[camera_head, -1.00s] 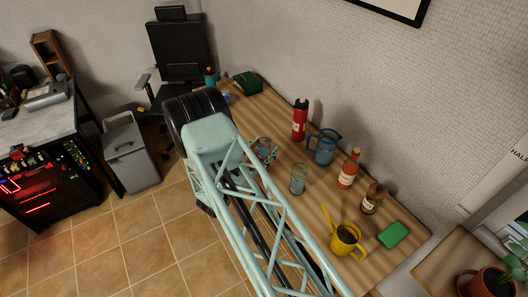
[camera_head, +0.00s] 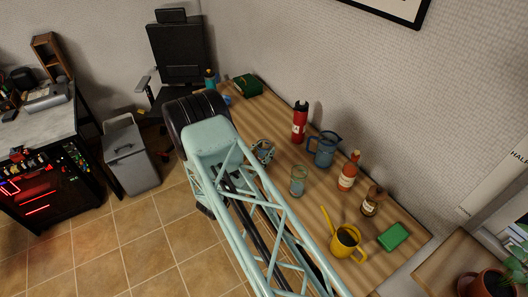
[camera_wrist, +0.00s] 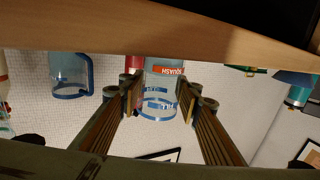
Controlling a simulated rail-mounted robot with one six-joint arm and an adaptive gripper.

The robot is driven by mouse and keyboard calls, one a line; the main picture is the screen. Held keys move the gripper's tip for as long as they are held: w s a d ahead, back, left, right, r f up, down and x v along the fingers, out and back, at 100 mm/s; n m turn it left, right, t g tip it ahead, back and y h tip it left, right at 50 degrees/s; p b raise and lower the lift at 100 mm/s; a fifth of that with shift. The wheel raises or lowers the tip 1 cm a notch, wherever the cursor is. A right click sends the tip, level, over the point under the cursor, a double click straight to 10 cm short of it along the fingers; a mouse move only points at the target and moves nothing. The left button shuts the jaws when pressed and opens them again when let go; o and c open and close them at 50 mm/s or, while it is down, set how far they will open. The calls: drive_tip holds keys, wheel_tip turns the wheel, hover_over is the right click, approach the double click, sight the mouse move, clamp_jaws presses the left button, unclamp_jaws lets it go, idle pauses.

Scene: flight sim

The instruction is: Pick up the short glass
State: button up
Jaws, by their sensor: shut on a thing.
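The short glass (camera_wrist: 158,112) is clear with blue-tinted rims and shows between the two fingers of my gripper (camera_wrist: 160,96) in the wrist view. The fingers are shut on its sides. In the head view the glass (camera_head: 264,152) is beside my arm, over the wooden table, partly covered by the arm's frame. I cannot tell from these views how far it is above the table top. A taller clear glass (camera_head: 298,181) stands apart from it, nearer the camera.
On the table (camera_head: 320,206) stand a red bottle (camera_head: 300,124), a blue pitcher (camera_head: 324,149), a sauce bottle (camera_head: 348,172), a brown bottle (camera_head: 371,201), a yellow watering can (camera_head: 346,242) and a green box (camera_head: 392,236). A wall runs behind them.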

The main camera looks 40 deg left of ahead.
drive_tip(key=shift+r, duration=0.3)
wheel_tip(320, 180, up, 9)
idle(1.4)
